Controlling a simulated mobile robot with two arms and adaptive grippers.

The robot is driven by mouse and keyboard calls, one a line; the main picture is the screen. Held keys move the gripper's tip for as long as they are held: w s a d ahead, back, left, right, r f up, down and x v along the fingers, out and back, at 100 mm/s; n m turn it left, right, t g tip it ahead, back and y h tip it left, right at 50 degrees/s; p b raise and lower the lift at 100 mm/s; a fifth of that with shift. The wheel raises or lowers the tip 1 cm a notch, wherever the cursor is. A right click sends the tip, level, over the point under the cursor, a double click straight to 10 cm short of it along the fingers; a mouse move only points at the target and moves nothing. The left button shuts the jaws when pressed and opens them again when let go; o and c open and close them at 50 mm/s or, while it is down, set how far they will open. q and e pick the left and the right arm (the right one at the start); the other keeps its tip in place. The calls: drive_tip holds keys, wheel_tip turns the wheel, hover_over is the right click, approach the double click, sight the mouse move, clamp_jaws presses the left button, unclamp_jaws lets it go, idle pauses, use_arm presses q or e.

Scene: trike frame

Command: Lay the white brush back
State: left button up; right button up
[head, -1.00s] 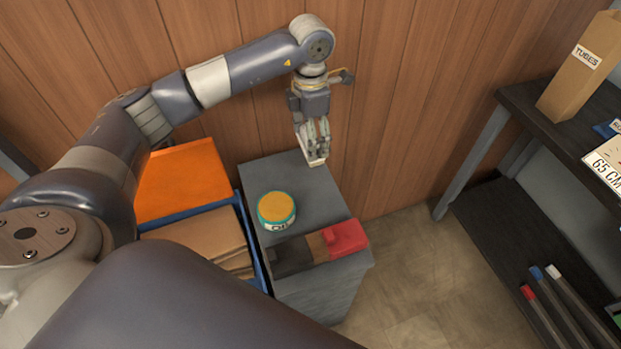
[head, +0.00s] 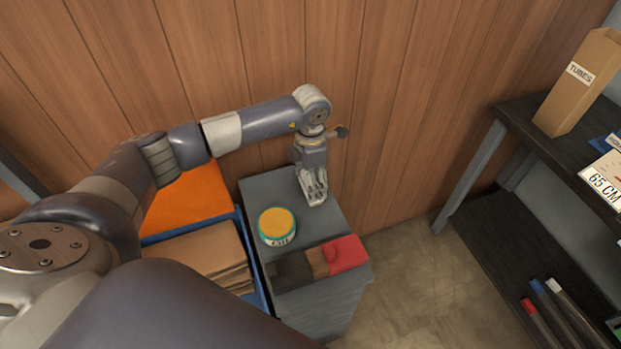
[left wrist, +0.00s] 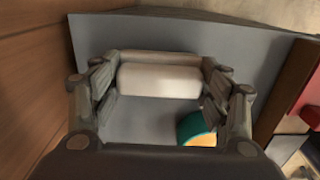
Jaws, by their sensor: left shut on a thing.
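My left gripper (head: 316,193) is shut on the white brush and hangs over the far right part of the grey cabinet top (head: 263,193), near the wood wall. In the left wrist view, the white brush (left wrist: 160,80) shows as a pale rounded block lying crosswise between the two fingers (left wrist: 160,95). In the head view only a small white part of the brush (head: 318,202) shows beneath the fingers. I cannot tell whether it touches the top. My right gripper is not in view.
A round tin (head: 277,226) with an orange top stands left of my gripper on the cabinet. A dark, brown and red item (head: 345,252) lies along the near edge. A blue bin (head: 249,242) with brown packets adjoins the left side. Bare top surrounds the gripper.

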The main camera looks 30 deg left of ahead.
use_arm(q)
drive_tip(key=shift+f, duration=0.2)
drive_tip(key=o, duration=1)
drive_tip(key=shift+o, duration=0.2)
drive_tip(key=shift+r, duration=0.15)
drive_tip(key=shift+r, duration=0.2)
wheel_tip(320, 180, up, 12)
drive_tip(key=b, duration=0.1)
drive_tip(key=shift+f, duration=0.1)
